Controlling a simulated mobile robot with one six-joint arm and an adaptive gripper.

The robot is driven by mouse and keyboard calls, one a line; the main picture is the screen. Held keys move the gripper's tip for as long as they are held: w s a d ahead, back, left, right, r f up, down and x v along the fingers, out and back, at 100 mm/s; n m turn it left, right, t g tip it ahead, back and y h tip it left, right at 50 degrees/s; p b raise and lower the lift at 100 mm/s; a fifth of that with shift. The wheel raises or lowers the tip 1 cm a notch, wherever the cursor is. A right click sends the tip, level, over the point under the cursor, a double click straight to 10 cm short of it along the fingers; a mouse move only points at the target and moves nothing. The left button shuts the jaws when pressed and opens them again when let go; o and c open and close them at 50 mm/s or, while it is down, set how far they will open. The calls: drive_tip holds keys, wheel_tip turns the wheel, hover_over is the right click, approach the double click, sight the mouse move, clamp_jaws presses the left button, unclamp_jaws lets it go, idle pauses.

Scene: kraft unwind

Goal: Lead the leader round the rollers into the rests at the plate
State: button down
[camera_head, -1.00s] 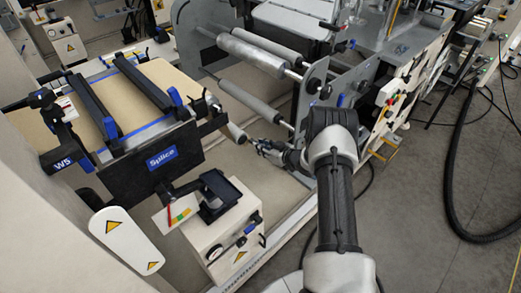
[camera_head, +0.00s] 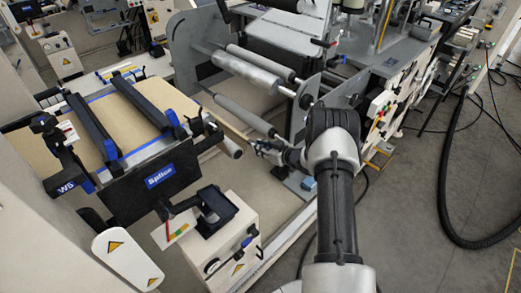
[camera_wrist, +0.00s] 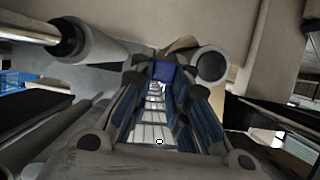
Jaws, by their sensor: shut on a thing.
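My gripper (camera_head: 256,147) is shut, low beside the end of a short roller (camera_head: 230,148). In the wrist view its fingers (camera_wrist: 163,78) close on a small blue piece (camera_wrist: 163,71), apparently the leader's end. A bit of tan leader (camera_wrist: 183,44) shows just behind it, beside a roller end (camera_wrist: 212,66). In the head view the leader (camera_head: 226,128) looks like a thin tan strip near the short roller. The silver roller (camera_head: 245,68) and a grey roller (camera_head: 243,112) lie farther back. The black plate (camera_head: 150,182) labelled Splice fronts the table at left. I cannot make out the rests clearly.
Two black bars (camera_head: 93,123) with blue ends cross the tan-topped splice table. A white cabinet (camera_head: 232,232) with a black holder stands in front of it. The roller frame's grey side plate (camera_head: 303,110) is close behind my gripper. Open floor (camera_head: 410,200) lies at right.

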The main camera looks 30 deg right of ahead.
wheel_tip(320, 180, up, 35)
drive_tip(key=p, duration=2.3)
drive_tip(key=shift+f, duration=0.2)
drive_tip(key=r+p, duration=0.2)
drive_tip(key=d+r+p, duration=0.1)
drive_tip(key=r+p, duration=0.1)
drive_tip(key=r, duration=0.1)
drive_tip(key=shift+w+d, duration=0.1)
drive_tip(key=shift+w, duration=0.15)
